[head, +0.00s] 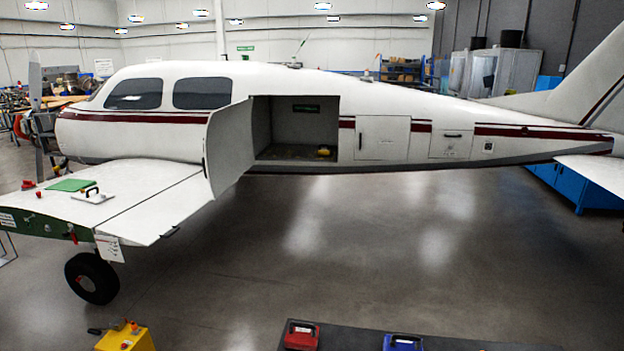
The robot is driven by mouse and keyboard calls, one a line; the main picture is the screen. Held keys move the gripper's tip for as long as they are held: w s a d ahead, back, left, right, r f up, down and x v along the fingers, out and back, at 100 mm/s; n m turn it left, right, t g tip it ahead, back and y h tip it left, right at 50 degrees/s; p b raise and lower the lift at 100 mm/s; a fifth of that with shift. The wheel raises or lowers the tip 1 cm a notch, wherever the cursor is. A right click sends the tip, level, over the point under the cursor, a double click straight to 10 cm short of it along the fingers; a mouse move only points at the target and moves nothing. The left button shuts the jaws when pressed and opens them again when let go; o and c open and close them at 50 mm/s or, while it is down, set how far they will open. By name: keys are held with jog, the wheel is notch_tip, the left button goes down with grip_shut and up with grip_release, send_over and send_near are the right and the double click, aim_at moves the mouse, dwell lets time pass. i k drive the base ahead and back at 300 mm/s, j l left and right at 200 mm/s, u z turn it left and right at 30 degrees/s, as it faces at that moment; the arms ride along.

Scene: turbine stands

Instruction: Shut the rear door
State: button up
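A white aircraft (180,85) with a dark red stripe stands side-on. A tall white door (229,148) swings well out from the left edge of a dark rectangular opening (290,118) behind the cabin windows. Inside the opening a small yellow thing (324,151) lies on the floor. Right of it, a white panel (383,137) looks closed or nearly so, and a smaller panel with a dark handle (451,143) looks closed. I cannot tell from the view alone which one is called the rear door. My gripper is not in view.
The wing (130,195) juts toward me at the left, above a wheel (92,278). A yellow box (126,338) stands front left. A dark bench (350,338) bears a red case (301,334) and a blue case (402,342). The floor (390,240) between is clear.

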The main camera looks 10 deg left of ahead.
aim_at(228, 151)
jog(key=k+j, duration=0.1)
jog(key=j, duration=1.25)
jog(key=k+j, duration=0.15)
jog(key=j, duration=0.55)
jog(key=k+j, duration=0.1)
jog(key=j, duration=0.6)
jog(key=i+j, duration=0.2)
jog(key=j, duration=0.15)
jog(key=i+j, duration=0.2)
jog(key=j, duration=0.15)
jog(key=i+j, duration=0.15)
jog(key=j, duration=0.2)
jog(key=i+j, duration=0.2)
jog(key=j, duration=0.2)
jog(key=i+j, duration=0.2)
jog(key=j, duration=0.15)
jog(key=i+j, duration=0.25)
jog(key=i, duration=0.2)
jog(key=i+j, duration=0.25)
jog(key=i, duration=0.15)
jog(key=i+j, duration=0.2)
jog(key=i, duration=0.25)
jog(key=i+j, duration=0.25)
jog(key=i, duration=0.15)
jog(key=i+l+u, duration=0.2)
jog(key=l, duration=0.15)
jog(key=l+u, duration=0.15)
jog(key=l, duration=0.25)
jog(key=i+l+u, duration=0.2)
jog(key=l, duration=0.2)
